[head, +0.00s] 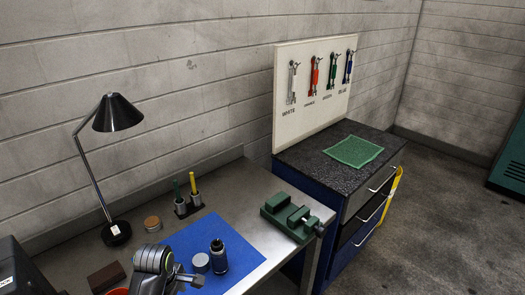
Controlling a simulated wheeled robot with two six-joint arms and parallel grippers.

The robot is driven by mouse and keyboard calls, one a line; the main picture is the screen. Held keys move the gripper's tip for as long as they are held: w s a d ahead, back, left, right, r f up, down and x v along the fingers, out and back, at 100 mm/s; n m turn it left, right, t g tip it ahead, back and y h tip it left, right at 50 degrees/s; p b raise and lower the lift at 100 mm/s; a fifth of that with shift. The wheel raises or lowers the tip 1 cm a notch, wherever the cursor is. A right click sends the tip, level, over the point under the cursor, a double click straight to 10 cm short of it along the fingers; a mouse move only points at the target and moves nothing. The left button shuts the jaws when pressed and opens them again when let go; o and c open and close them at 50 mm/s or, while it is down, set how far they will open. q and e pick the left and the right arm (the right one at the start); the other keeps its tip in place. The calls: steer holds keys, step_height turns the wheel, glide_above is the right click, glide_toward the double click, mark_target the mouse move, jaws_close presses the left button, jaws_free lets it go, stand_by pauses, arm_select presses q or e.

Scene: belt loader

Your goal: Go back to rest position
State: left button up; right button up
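One of my grippers (188,277), taken as the left, is at the bottom edge over the near part of the workbench (255,190). Its grey rounded wrist stands left of its dark fingers. The fingers are beside a grey round lid or puck (200,262) and a dark bottle (218,258) on a blue mat (235,245). I cannot tell whether they touch anything or how wide they are apart. My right gripper is not in view.
A black lamp (117,114), pen holders (188,206), a round tin (152,223) and a brown block (106,276) stand on the bench. A green vise (292,216) is at its right end. A cabinet with green cloth (354,151) and a tool board stand beyond. Floor is clear at right.

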arm_select(q)
steer(key=s+a+r+m+t+y, duration=0.15)
steer(key=s+a+m, duration=0.25)
steer(key=s+m, duration=0.6)
steer(key=s+a+r+m+t, duration=0.15)
steer(key=s+a+m, duration=0.3)
steer(key=s, duration=1.05)
step_height(320, 180, down, 32)
steer(key=g+b, duration=0.1)
steer(key=b, duration=0.6)
steer(key=s+f+b, duration=0.2)
steer(key=s+f, duration=0.3)
steer(key=f, duration=0.3)
steer(key=s+f+g+b, duration=0.1)
steer(key=s+f+b, duration=0.2)
steer(key=s+f, duration=0.2)
steer(key=s+f+b, duration=0.2)
steer(key=s+f, duration=0.3)
steer(key=f, duration=0.5)
steer(key=shift+d+f+m, duration=0.35)
steer(key=shift+f+m, duration=0.05)
steer(key=shift+m, duration=0.05)
arm_select(e)
step_height(320, 180, down, 14)
steer(key=s, duration=0.1)
steer(key=shift+f, duration=0.25)
